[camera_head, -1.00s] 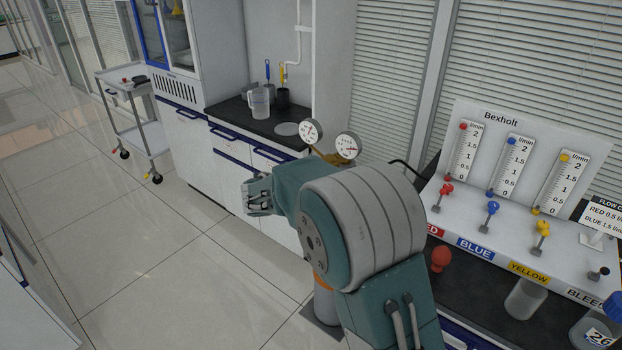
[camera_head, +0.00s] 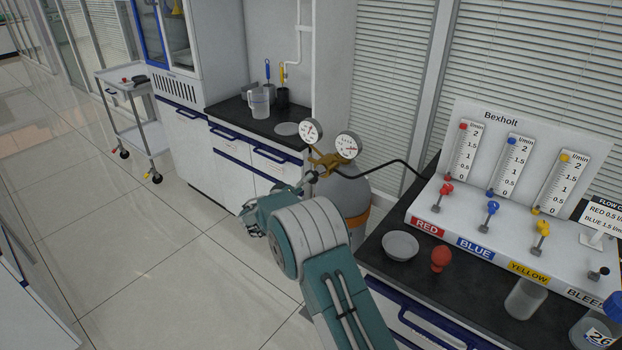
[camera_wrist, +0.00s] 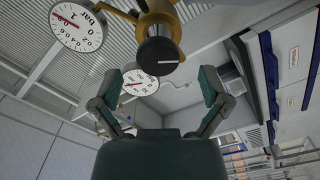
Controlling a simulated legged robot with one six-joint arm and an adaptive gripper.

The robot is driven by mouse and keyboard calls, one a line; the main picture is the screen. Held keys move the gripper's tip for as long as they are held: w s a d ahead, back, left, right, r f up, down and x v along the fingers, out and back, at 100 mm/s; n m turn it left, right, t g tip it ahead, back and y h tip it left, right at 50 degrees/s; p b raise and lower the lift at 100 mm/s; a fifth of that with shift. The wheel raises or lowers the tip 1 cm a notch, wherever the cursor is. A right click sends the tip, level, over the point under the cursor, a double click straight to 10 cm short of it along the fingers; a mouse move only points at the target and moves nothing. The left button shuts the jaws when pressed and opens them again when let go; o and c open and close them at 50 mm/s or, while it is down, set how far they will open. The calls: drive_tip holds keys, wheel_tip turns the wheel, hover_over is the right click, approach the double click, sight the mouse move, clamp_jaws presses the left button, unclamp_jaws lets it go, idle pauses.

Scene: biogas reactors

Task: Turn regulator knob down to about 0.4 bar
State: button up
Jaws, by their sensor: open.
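The brass regulator (camera_head: 326,160) sits on top of a grey gas cylinder (camera_head: 342,190) and carries two round white gauges, one on the left (camera_head: 311,131) and one on the right (camera_head: 347,146). The black regulator knob (camera_wrist: 158,57) with a white line shows in the wrist view, above and between my finger pads. A gauge marked bar (camera_wrist: 76,27) with a red needle is at its upper left; I cannot read an exact value.
A black hose (camera_head: 405,165) runs from the regulator to the flowmeter panel (camera_head: 500,150) on the right bench. A red bulb (camera_head: 440,259) and a grey dish (camera_head: 400,246) lie on that bench. A counter (camera_head: 240,115) with jugs stands behind.

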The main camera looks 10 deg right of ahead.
drive_tip(key=shift+x, duration=1.7)
drive_tip(key=c, duration=1.1)
drive_tip(key=shift+f+n, duration=0.1)
drive_tip(key=shift+n, duration=0.2)
drive_tip(key=n, duration=0.8)
drive_tip(key=shift+f+n, duration=0.1)
drive_tip(key=shift+n, duration=0.2)
drive_tip(key=n, duration=0.4)
drive_tip(key=shift+n, duration=2.1)
